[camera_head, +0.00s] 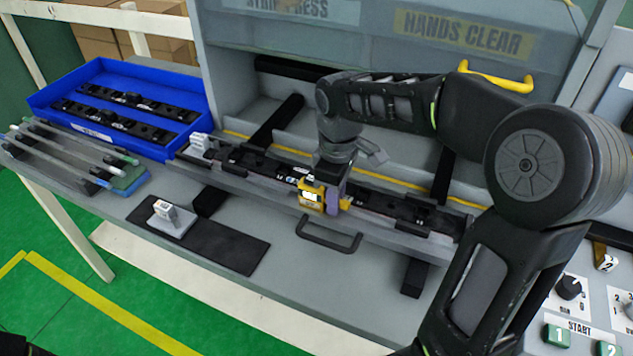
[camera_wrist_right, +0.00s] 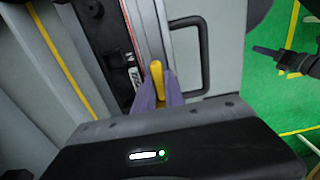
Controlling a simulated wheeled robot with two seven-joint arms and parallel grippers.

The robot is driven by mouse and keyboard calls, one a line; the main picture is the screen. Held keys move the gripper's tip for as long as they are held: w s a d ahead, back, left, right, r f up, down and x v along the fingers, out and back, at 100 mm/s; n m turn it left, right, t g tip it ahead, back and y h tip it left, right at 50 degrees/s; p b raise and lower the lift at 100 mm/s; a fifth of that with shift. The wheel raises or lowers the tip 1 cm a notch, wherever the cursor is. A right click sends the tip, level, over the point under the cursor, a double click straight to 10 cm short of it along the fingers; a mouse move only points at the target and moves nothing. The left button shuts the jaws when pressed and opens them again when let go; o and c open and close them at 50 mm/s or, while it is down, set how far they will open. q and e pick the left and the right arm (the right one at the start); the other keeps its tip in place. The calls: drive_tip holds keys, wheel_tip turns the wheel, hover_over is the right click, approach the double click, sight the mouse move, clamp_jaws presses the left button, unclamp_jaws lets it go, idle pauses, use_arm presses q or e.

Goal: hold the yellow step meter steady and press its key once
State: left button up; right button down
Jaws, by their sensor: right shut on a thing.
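The yellow step meter (camera_head: 312,196) is at the front edge of the long dark rail on the press bench, with a small white face showing in the head view. My right gripper (camera_head: 332,196) reaches down from above and is shut on it. In the right wrist view, the purple fingertips (camera_wrist_right: 158,92) close on both sides of the yellow body (camera_wrist_right: 156,74). The key cannot be made out; the fingers cover part of the meter.
A white block on a dark mat (camera_head: 225,248) lies front left. A blue tray (camera_head: 50,97) with dark strips stands at the left. A panel with a START label (camera_head: 578,327) is at the lower right.

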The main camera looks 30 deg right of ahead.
use_arm(q)
clamp_jaws()
idle(1.3)
